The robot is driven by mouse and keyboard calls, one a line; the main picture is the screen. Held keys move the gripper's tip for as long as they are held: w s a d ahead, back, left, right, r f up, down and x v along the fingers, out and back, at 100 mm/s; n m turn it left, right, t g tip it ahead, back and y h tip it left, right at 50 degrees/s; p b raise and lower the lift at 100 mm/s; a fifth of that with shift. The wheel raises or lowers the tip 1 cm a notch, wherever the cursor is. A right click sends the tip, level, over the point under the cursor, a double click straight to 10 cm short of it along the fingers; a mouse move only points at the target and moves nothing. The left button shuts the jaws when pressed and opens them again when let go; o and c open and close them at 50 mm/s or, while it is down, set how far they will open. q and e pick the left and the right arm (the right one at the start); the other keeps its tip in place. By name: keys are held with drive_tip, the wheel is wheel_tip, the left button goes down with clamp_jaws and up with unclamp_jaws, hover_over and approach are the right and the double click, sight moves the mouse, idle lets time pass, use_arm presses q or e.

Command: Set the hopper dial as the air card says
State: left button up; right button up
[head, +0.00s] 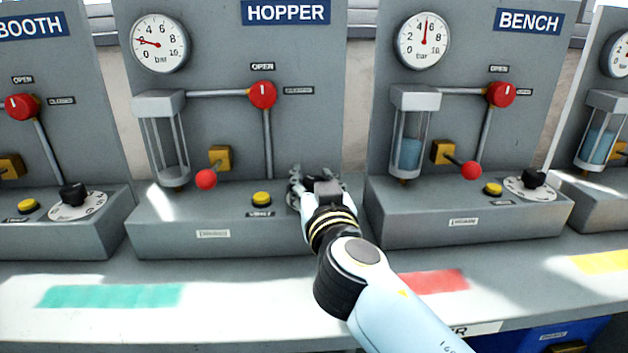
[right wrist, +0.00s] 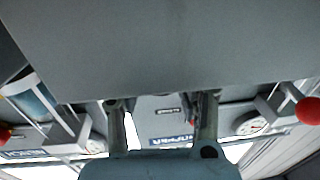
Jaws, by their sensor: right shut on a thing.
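The hopper panel (head: 230,130) stands in the middle left of the head view under its blue HOPPER sign (head: 286,12). Its round gauge (head: 160,43) has a red needle pointing left, near the 2. My right gripper (head: 314,188) is at the right end of the hopper's base, over the place of the hopper dial, and is shut on the dial's knob. The gripper hides the knob and nearly all of the scale, so the setting cannot be read. In the right wrist view the fingers (right wrist: 162,104) show against grey surfaces. I cannot make out the air card. My left gripper is not in view.
The hopper's red valve knob (head: 262,94), red-ball lever (head: 206,179) and yellow button (head: 261,200) are left of my gripper. The bench panel (head: 460,60) with its own dial (head: 530,188) stands to the right. The bench top carries green (head: 110,296) and red (head: 433,282) strips.

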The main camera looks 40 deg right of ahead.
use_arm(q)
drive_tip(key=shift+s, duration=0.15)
use_arm(e)
drive_tip(key=shift+n+y, duration=0.3)
drive_tip(key=shift+y, duration=0.1)
drive_tip(key=shift+d+n+t+y, duration=0.1)
drive_tip(key=shift+n+t+y, duration=0.35)
drive_tip(key=shift+y, duration=0.35)
drive_tip(key=n+y+p, duration=0.1)
drive_tip(key=n+y, duration=0.2)
drive_tip(key=y, duration=0.1)
drive_tip(key=shift+t+y, duration=0.3)
drive_tip(key=shift+t, duration=0.05)
drive_tip(key=shift+r+n+y+p, duration=0.1)
drive_tip(key=shift+n+y+p, duration=0.7)
drive_tip(key=shift+y, duration=0.3)
drive_tip(key=n+y+p, duration=0.1)
drive_tip(key=y+p, duration=0.1)
drive_tip(key=p, duration=0.1)
use_arm(q)
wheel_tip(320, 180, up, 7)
drive_tip(key=p, duration=0.1)
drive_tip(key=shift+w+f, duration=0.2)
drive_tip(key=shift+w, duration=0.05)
use_arm(e)
drive_tip(key=shift+f+n+y, duration=0.2)
drive_tip(key=shift+n+y, duration=0.25)
drive_tip(key=shift+y, duration=0.05)
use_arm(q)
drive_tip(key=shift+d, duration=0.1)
